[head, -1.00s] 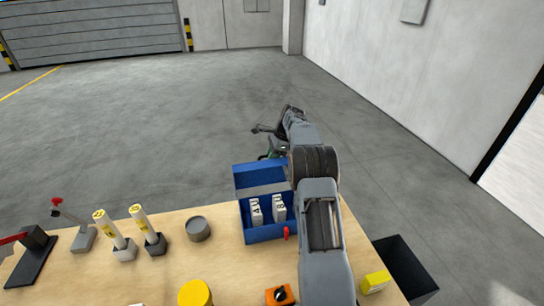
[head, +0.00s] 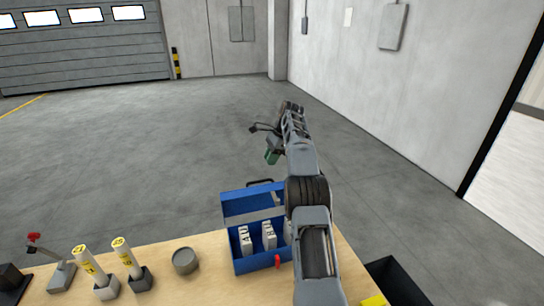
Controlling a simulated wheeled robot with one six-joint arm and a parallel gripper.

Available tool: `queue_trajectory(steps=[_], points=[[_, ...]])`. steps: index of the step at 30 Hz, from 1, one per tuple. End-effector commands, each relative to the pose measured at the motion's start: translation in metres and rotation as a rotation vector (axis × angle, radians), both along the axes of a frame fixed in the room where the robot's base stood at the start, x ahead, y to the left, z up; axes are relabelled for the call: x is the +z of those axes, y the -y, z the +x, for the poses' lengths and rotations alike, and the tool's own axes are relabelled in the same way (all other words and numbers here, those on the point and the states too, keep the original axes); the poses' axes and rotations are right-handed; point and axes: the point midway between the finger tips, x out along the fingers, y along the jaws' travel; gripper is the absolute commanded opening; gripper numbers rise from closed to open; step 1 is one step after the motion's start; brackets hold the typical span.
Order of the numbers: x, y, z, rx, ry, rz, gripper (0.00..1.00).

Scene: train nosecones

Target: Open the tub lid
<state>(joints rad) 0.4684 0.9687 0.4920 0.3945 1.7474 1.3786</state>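A low round grey tub-like container (head: 186,261) stands on the wooden table, left of the blue box. I cannot tell whether its grey top is a separate lid. My arm reaches forward over the right side of the table. My gripper (head: 264,140) is up in the air beyond the blue box, well apart from the round container. A small green part (head: 272,156) shows at the gripper; whether it is held or part of the gripper is unclear. The fingertips are too small and angled to read.
Two white-and-yellow cylinders (head: 127,258) stand in grey holders at left, near a red-knobbed lever (head: 62,268). A black bin (head: 400,282) is at right.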

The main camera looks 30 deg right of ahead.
Motion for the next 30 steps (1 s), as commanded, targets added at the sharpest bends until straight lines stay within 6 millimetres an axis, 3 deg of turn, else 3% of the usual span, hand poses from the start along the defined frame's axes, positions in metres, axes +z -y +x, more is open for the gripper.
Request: queue_trajectory(steps=[15,22,30], points=[[0.007,0.003,-0.002,-0.001,-0.001,-0.001,0.22],[0.013,-0.002,-0.001,-0.015,0.011,-0.030,0.00],[0.034,-0.024,-0.008,-0.079,0.092,-0.185,0.00]])
